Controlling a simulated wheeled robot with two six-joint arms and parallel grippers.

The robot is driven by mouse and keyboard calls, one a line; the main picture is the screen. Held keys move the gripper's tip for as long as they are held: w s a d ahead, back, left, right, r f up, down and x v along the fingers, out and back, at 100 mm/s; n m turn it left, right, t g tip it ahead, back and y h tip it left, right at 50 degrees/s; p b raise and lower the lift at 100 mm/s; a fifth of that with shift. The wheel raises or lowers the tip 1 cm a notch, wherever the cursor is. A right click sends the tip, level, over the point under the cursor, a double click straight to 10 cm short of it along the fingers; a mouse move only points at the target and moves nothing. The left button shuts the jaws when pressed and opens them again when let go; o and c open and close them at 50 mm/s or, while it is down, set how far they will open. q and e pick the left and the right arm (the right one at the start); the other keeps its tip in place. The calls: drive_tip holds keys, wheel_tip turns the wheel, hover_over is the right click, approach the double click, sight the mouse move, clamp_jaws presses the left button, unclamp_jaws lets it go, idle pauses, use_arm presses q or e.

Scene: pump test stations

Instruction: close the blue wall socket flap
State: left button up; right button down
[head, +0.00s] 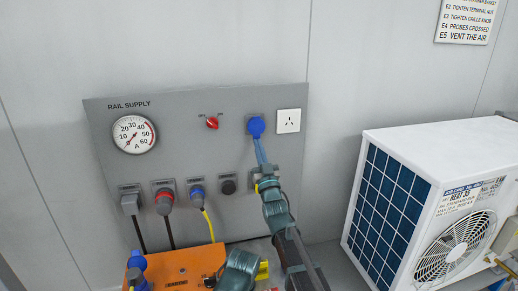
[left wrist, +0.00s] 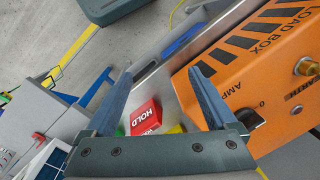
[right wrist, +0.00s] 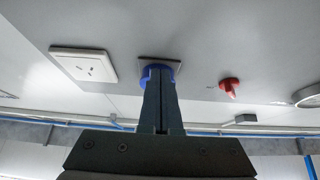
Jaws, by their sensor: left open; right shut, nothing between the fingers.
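The blue wall socket (head: 256,126) sits on the grey rail supply panel, left of a white socket. Its round blue face shows at the panel, but I cannot tell whether the flap lies fully flat. In the right wrist view the blue socket (right wrist: 158,68) is partly hidden behind my fingers. My right gripper (head: 259,141) is shut and empty, with its tips at the lower edge of the blue socket, apparently touching it. My left gripper (left wrist: 160,75) is open and empty, near an orange load box and a red HOLD tag.
The grey panel (head: 225,150) also carries a gauge (head: 134,134), a red switch (head: 212,122), the white socket (head: 288,121) and a lower row of plugs with cables. The orange load box (head: 175,268) stands below. A white outdoor unit (head: 440,150) stands at the right.

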drive_tip(key=shift+s, duration=0.1)
idle(0.3)
drive_tip(key=shift+s+d, duration=0.15)
drive_tip(key=shift+s, duration=0.45)
drive_tip(key=b+v, duration=0.7)
drive_tip(key=v, duration=0.5)
drive_tip(key=shift+w+f, duration=0.2)
drive_tip(key=shift+f, duration=0.15)
